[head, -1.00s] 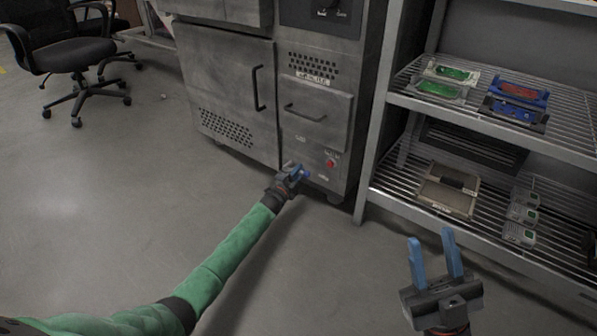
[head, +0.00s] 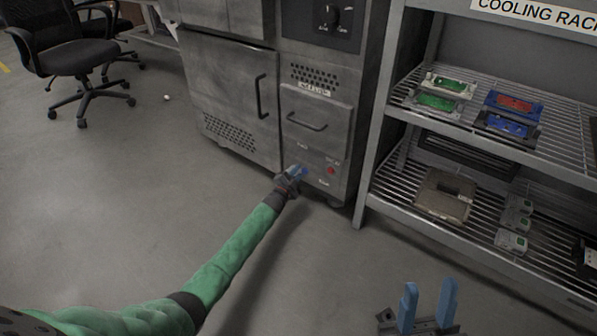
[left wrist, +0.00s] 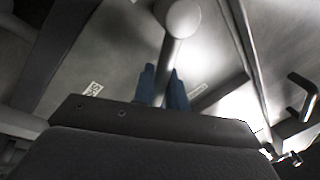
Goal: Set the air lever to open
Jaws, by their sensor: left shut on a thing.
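The air lever (left wrist: 171,58), a grey bar with a rounded end, shows in the left wrist view. It runs between the two blue fingers of my left gripper (left wrist: 164,85), which are closed around it. In the head view my left gripper (head: 298,172) is low on the front of the grey metal machine (head: 230,85), left of a red button (head: 331,170). There the gripper hides the lever.
A cooling rack (head: 375,145) with wire shelves stands right of the machine. It holds coloured trays (head: 515,103), a beige box (head: 445,195) and small grey units (head: 513,240). Black office chairs (head: 75,55) stand at the far left.

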